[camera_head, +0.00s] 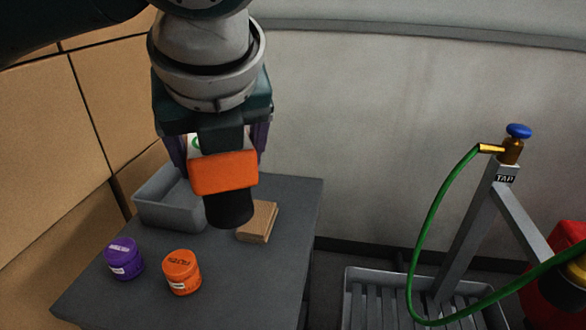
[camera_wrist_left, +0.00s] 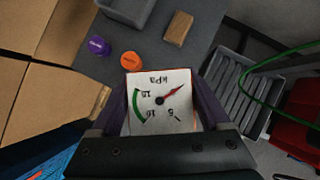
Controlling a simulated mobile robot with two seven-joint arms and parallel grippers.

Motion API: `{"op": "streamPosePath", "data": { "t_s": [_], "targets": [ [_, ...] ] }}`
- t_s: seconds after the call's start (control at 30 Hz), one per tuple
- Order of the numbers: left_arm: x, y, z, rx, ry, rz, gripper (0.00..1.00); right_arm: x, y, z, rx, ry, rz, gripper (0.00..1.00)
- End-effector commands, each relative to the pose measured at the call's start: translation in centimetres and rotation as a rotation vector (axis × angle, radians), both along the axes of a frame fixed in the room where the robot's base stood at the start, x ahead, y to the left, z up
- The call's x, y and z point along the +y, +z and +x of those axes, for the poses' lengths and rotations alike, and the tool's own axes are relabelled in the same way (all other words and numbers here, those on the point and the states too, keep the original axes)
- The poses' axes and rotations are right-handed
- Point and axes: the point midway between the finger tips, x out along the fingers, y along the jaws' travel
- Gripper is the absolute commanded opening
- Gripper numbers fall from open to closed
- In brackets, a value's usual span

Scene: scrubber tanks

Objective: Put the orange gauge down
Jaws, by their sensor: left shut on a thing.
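The orange gauge (camera_head: 224,172) is held in my left gripper (camera_head: 217,150), above the dark grey table. It has an orange body with a black cylindrical part pointing down. In the left wrist view its white dial (camera_wrist_left: 160,101) reads kPa, with a red needle and a green arc. My left gripper's purple fingers (camera_wrist_left: 160,112) are shut on both sides of the gauge. The gauge is apart from the table (camera_head: 215,285) as far as I can tell. My right gripper is in neither view.
On the table stand a purple jar (camera_head: 124,259), an orange jar (camera_head: 182,272), a grey bin (camera_head: 168,203) and a wooden block (camera_head: 258,221). The table's front right is bare. To the right are a slatted grey tray (camera_head: 362,297), a tap post (camera_head: 467,230) and a green hose (camera_head: 424,232).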

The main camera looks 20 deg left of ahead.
Motion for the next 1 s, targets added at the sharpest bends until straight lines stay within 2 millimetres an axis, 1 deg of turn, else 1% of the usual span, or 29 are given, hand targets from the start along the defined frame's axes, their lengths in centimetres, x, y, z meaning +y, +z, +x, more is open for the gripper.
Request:
{"op": "streamPosePath", "data": {
  "t_s": [0.03, 0.1, 0.23, 0.37, 0.47, 0.57, 0.8, 0.9, 1.0],
  "targets": [
    [0.8, -3.3, 0.6, -0.002, -0.092, 0.0, 0.13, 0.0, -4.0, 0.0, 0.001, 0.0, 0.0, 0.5],
    [1.4, -4.3, 1.5, -0.004, -0.227, 0.002, 0.13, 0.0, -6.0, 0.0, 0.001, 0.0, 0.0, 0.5],
    [2.2, -5.4, 2.6, -0.001, -0.404, 0.001, 0.13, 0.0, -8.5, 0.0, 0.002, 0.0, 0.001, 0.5],
    [2.7, -5.6, 3.2, 0.001, -0.499, 0.002, 0.13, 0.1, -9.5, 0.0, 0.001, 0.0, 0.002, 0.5],
    [2.8, -6.5, 3.3, 0.004, -0.526, 0.001, 0.13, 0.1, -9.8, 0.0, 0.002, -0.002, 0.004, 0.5],
    [2.8, -8.7, 3.2, 0.01, -0.53, 0.001, 0.13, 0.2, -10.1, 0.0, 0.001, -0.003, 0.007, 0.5],
    [2.7, -16.0, 3.2, 0.011, -0.528, 0.0, 0.13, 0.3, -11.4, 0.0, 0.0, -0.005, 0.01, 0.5],
    [2.7, -18.5, 3.2, 0.009, -0.529, 0.0, 0.13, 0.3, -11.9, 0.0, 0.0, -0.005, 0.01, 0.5],
    [2.7, -20.1, 3.2, 0.008, -0.529, 0.002, 0.13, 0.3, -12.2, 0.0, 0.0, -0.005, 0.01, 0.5]
  ]
}}
